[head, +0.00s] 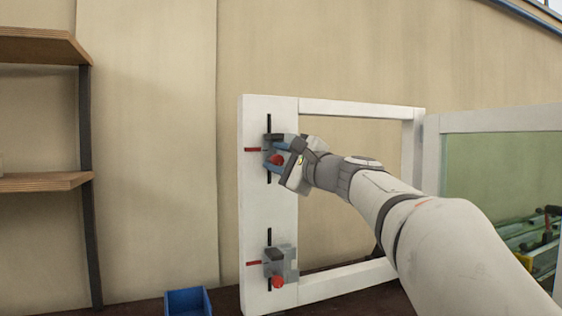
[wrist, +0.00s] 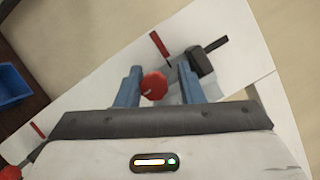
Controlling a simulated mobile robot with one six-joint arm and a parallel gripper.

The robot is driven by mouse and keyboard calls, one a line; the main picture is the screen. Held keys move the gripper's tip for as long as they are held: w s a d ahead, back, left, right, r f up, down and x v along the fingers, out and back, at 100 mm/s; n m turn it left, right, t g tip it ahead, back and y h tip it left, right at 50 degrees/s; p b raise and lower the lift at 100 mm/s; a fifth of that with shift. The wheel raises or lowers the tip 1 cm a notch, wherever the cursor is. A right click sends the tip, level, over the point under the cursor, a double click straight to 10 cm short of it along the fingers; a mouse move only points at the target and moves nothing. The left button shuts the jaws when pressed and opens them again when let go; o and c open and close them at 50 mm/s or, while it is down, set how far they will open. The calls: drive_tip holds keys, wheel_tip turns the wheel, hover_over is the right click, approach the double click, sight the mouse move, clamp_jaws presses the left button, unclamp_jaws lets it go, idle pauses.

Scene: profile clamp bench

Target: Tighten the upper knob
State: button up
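The upper knob (head: 277,160) is red and sits on a grey clamp at the upper part of a white frame post (head: 255,215). In the wrist view the upper knob (wrist: 153,86) shows between the two blue fingers of my gripper (wrist: 160,84). The fingers are apart, with a clear gap between the knob and the right finger. The left finger is close beside the knob; I cannot tell whether they touch. In the head view my gripper (head: 284,144) is at the upper clamp and partly hides it.
A lower grey clamp (head: 280,262) with its own red knob (head: 278,282) is on the same post. Red marks and black slots are beside both clamps. A blue bin (head: 188,301) stands below left, near wooden shelves (head: 40,182). A greenish panel (head: 500,170) is at right.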

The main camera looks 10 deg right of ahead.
drive_tip(key=shift+f, duration=0.1)
idle(0.4)
drive_tip(key=v, duration=0.7)
drive_tip(key=shift+s+d+b, duration=0.2)
drive_tip(key=shift+s+b, duration=0.1)
drive_tip(key=shift+s, duration=0.05)
